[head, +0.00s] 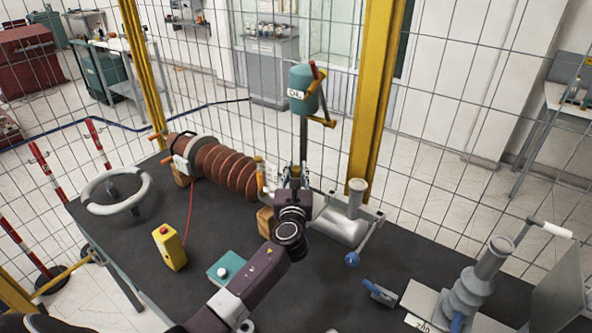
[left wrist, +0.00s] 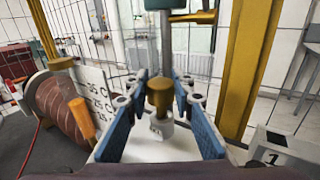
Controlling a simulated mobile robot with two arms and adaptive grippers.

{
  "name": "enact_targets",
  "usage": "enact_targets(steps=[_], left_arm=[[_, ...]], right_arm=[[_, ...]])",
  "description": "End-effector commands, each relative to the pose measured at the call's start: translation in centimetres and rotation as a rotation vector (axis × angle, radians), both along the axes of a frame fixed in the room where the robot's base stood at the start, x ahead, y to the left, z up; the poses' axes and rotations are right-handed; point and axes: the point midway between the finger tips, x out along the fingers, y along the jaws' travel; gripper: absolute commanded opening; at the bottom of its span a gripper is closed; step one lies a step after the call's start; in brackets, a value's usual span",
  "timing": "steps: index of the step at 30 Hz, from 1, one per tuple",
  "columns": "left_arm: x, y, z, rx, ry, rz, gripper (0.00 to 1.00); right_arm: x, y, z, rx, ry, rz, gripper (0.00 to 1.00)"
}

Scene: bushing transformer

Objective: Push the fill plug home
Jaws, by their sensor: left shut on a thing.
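The fill plug (left wrist: 159,92) has a brass-coloured round head and stands upright between my left fingertips. A pale collar or fitting (left wrist: 161,124) shows just below it; I cannot tell how deep the plug sits. My left gripper (head: 293,176) is shut on the plug, at the metal end of the bushing; it also shows in the left wrist view (left wrist: 161,98), with a blue finger on each side. The brown ribbed bushing (head: 221,170) lies on the dark table, left of the gripper. My right gripper is not in view.
A teal tank (head: 303,88) with a red lever stands on a post behind my gripper. A grey cylinder (head: 340,226) lies to the right. A yellow box (head: 169,248), a handwheel (head: 115,207) and a yellow post (head: 376,95) stand around. A grey ribbed part (head: 471,293) stands front right.

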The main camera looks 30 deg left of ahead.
Motion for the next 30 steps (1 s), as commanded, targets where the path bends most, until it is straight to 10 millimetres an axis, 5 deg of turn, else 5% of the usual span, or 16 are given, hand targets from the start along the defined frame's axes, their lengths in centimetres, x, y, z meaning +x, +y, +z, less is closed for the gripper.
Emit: enact_targets(steps=[12, 13, 18, 30], left_arm=[[0.0, 0.0, -1.2, 0.001, 0.000, 0.000, 0.00], [0.0, 0.0, -1.1, 0.001, 0.000, 0.000, 0.24], [0.0, 0.0, -1.2, 0.001, 0.003, 0.000, 0.43], [-1.2, -0.5, -1.6, 0.000, 0.009, 0.000, 0.43]], right_arm=[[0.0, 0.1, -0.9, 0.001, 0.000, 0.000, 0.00], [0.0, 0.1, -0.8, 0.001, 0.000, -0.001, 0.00], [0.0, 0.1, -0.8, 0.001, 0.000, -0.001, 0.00], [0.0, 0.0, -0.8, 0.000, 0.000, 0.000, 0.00]])
